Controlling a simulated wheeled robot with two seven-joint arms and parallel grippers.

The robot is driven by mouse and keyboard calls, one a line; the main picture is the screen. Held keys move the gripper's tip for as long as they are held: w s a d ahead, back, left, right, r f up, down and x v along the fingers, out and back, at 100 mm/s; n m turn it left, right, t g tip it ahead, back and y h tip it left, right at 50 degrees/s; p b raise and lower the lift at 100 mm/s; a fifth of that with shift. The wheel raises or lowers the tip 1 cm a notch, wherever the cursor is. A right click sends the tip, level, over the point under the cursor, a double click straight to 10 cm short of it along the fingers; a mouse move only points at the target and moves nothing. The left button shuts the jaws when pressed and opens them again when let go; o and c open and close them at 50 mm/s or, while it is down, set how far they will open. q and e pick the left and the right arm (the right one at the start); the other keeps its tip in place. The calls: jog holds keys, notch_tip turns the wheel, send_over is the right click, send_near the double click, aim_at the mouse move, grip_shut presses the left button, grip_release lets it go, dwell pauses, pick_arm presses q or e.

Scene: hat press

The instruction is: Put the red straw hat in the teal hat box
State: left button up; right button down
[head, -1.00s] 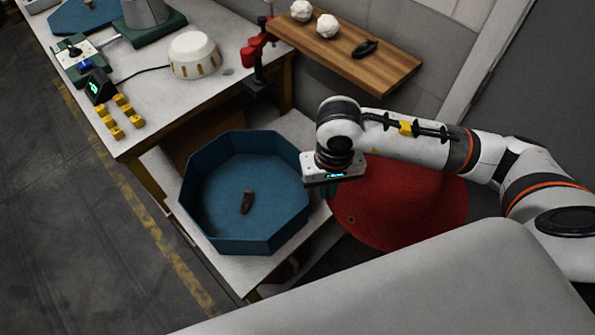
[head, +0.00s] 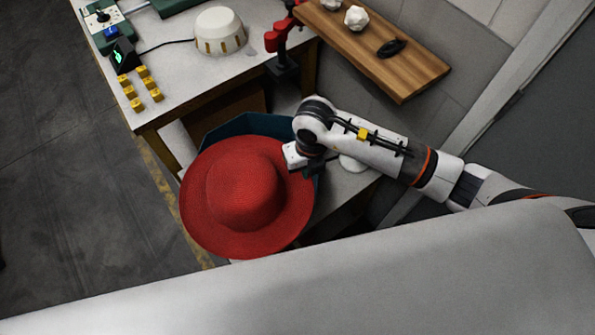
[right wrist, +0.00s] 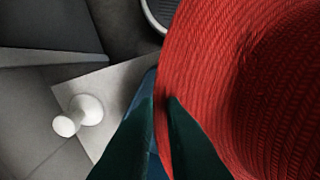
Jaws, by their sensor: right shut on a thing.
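The red straw hat (head: 245,190) is over the teal hat box (head: 250,125), crown up, and covers most of it. Only the box's far wall and a bit of its right side show in the head view. My right gripper (head: 310,170) is shut on the right edge of the hat's brim. In the right wrist view the dark fingertips (right wrist: 163,105) pinch the brim of the hat (right wrist: 225,80). Whether the hat touches the box rim I cannot tell. My left gripper is not in view.
The box stands on a low light surface (head: 345,185), with a white knob-like stand (right wrist: 85,112) to its right. A white workbench (head: 190,85) with yellow blocks (head: 140,88) is behind. A wooden shelf (head: 405,75) is at the upper right.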

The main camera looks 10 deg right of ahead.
aim_at(297, 178)
jog(key=m, duration=0.2)
jog(key=a+m, duration=0.1)
jog(key=f+m, duration=0.1)
jog(key=m, duration=0.1)
jog(key=shift+a+m, duration=0.25)
jog(key=shift+m, duration=0.05)
jog(key=m, duration=0.2)
jog(key=a+f+m+p, duration=0.1)
jog(key=m, duration=0.2)
jog(key=shift+w+f, duration=0.1)
jog(key=shift+f, duration=0.05)
jog(key=shift+a+f+m, duration=0.1)
jog(key=shift+f+m, duration=0.15)
jog(key=shift+m, duration=0.25)
notch_tip(297, 178, down, 16)
jog(key=b, duration=1.3)
jog(key=shift+f, duration=0.35)
